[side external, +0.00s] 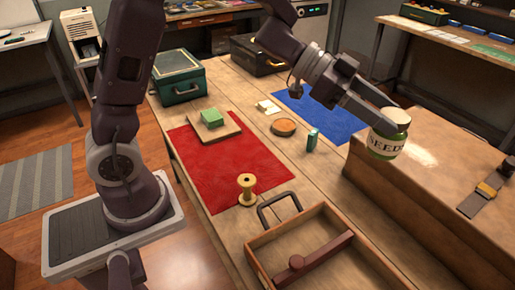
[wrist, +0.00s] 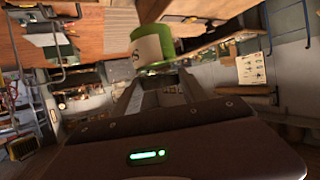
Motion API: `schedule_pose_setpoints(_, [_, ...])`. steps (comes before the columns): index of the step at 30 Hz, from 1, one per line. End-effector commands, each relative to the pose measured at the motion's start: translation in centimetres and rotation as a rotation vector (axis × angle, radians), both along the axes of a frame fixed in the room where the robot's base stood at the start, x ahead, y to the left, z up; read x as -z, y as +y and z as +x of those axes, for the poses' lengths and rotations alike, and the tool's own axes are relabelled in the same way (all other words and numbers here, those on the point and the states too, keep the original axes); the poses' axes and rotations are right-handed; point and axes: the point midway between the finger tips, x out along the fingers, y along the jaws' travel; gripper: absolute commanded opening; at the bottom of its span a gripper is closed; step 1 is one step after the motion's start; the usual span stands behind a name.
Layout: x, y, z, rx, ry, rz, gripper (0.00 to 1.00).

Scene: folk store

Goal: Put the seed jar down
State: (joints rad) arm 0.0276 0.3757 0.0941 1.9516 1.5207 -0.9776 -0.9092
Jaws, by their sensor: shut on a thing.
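The seed jar (side external: 387,146) is green with a cream "SEEDS" label and a pale lid. My gripper (side external: 374,117) is shut on it, reaching in from the upper left. The jar appears upright at the near left edge of the raised wooden block (side external: 440,190) in the side view. I cannot tell whether its base touches the block or hangs above it. In the wrist view the jar (wrist: 152,47) shows just beyond my fingertips, tilted in the picture, its label partly cut off from reading.

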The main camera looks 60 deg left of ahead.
Motion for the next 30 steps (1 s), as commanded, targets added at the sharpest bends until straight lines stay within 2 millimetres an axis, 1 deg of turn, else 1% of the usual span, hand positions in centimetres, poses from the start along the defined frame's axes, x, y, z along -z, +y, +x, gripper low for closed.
schedule_pose_setpoints(1, [-0.7,0.4,1.9,-0.084,-0.004,-0.001,0.0])
schedule_pose_setpoints(3, [-1.5,1.7,4.7,-0.225,-0.005,-0.002,0.0])
schedule_pose_setpoints(5, [-2.1,3.2,7.0,-0.348,-0.003,-0.005,0.0])
schedule_pose_setpoints(6, [-2.4,4.3,8.3,-0.43,-0.001,-0.004,0.0])
schedule_pose_setpoints(9, [-2.8,7.4,10.9,-0.619,0.003,-0.004,0.0])
schedule_pose_setpoints(10, [-2.9,8.0,11.4,-0.659,0.003,-0.003,0.0])
schedule_pose_setpoints(12, [-2.9,9.4,12.2,-0.736,0.003,-0.001,0.0])
schedule_pose_setpoints(17, [-3.0,12.5,13.5,-0.902,0.004,0.003,0.0])
schedule_pose_setpoints(20, [-3.0,15.0,14.1,-1.027,0.003,0.004,0.0])
schedule_pose_setpoints(22, [-2.9,17.0,14.3,-1.129,0.003,0.004,0.0])
schedule_pose_setpoints(26, [-2.5,21.3,14.0,-1.333,0.003,0.007,0.0])
schedule_pose_setpoints(27, [-2.3,22.7,13.7,-1.398,0.003,0.007,0.0])
schedule_pose_setpoints(29, [-2.0,24.8,13.1,-1.499,0.002,0.007,0.0])
schedule_pose_setpoints(30, [-1.7,26.1,12.5,-1.569,0.003,0.008,0.0])
